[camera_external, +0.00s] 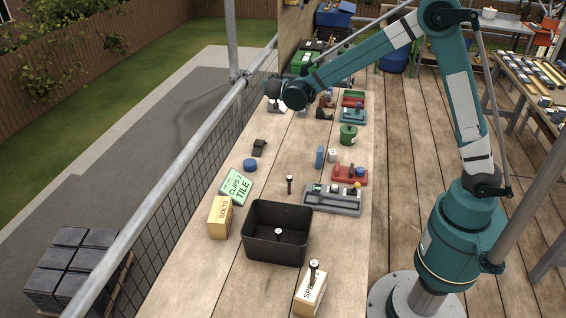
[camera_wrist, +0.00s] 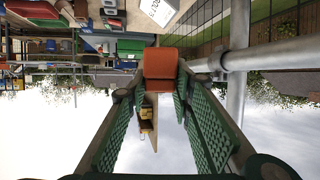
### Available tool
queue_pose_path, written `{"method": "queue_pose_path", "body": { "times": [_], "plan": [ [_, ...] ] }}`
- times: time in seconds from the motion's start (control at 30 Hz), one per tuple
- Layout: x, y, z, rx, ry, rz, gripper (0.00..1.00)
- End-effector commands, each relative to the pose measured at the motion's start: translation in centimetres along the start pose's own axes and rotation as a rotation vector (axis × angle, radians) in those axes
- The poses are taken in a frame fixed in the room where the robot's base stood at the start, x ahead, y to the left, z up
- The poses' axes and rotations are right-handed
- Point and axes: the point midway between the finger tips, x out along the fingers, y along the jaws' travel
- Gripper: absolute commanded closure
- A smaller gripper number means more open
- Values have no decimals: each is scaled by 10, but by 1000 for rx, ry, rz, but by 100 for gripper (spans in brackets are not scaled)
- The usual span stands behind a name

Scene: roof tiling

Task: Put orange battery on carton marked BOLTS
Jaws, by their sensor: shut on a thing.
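My gripper (camera_wrist: 161,84) is shut on the orange battery (camera_wrist: 161,63), which sits between the tips of the green finger pads in the wrist view. In the external view my gripper (camera_external: 272,89) is at the far end of the bench, and the battery cannot be made out there. The tan carton marked BOLTS (camera_external: 220,217) stands near the bench's left edge, well nearer the camera than my gripper. Nothing shows on its top.
A black bin (camera_external: 277,250) stands right of the BOLTS carton, and a green CLIPS TILE box (camera_external: 236,187) lies behind it. Another carton (camera_external: 310,291) with a dark-topped item stands in front. A scaffold rail (camera_external: 190,160) runs along the bench's left side.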

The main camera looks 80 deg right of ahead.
Motion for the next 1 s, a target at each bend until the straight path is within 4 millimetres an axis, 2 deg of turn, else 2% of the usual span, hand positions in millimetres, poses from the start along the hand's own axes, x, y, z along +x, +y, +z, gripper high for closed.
{"method": "queue_pose_path", "body": {
  "times": [0.3, 0.37, 0.77, 1.0],
  "plan": [
    [-12, 0, -29, 0, 0, 0, 92],
    [-15, -1, -30, -2, 0, -5, 92],
    [-43, -32, 10, -56, 0, -137, 92],
    [-76, -61, 45, -112, 0, -272, 92]
  ]
}}
